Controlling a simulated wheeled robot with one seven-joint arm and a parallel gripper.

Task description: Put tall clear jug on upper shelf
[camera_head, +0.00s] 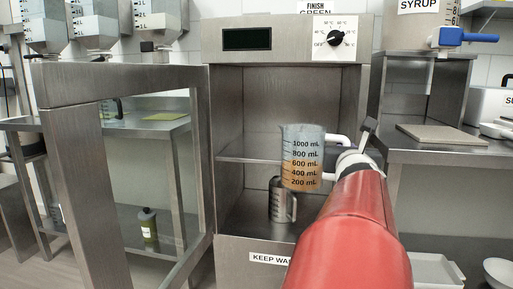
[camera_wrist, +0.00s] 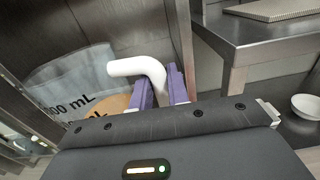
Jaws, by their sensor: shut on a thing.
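The tall clear jug (camera_head: 302,160) has black volume marks, a white handle and orange liquid in its lower part. It is upright in front of the steel cabinet's opening, about level with the upper shelf (camera_head: 240,158). My gripper (camera_wrist: 160,92) is shut on the jug's white handle (camera_wrist: 135,68), with purple finger pads on either side. In the head view my red arm hides most of the gripper (camera_head: 350,158). The jug's clear wall (camera_wrist: 75,85) fills the left of the wrist view. I cannot tell whether the jug's base is over the shelf.
A metal jug (camera_head: 282,200) stands on the cabinet floor below. The cabinet has a dial (camera_head: 335,38) and side walls close around the opening. The upper shelf looks bare left of the jug. A steel table with a grey board (camera_head: 440,135) is at right, a steel frame (camera_head: 120,75) at left.

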